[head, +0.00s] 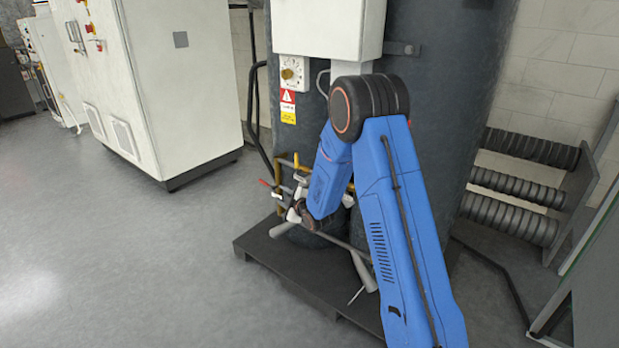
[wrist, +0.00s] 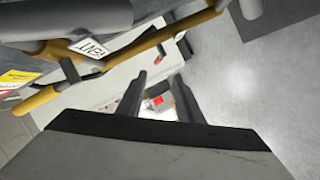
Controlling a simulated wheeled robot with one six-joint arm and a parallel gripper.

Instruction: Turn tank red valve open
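The dark grey tank (head: 440,130) stands behind my blue arm, with brass and grey valve piping (head: 284,172) low on its left front. A small red valve handle (head: 265,183) sticks out to the left of this piping. My gripper (wrist: 157,80) shows in the wrist view as two dark fingers set apart, with nothing held between them. In the head view its end is beside the piping, partly lost among the fittings. In the wrist view a yellow pipe (wrist: 125,52) with a lettered tag (wrist: 90,47) crosses beyond the fingers. Whether the fingers straddle the handle I cannot tell.
A white control cabinet (head: 150,80) stands to the left, across clear grey floor (head: 130,250). The tank is on a dark pallet (head: 262,256). A control box (head: 330,30) is mounted above the piping. Racked ribbed rolls (head: 515,182) are at the right.

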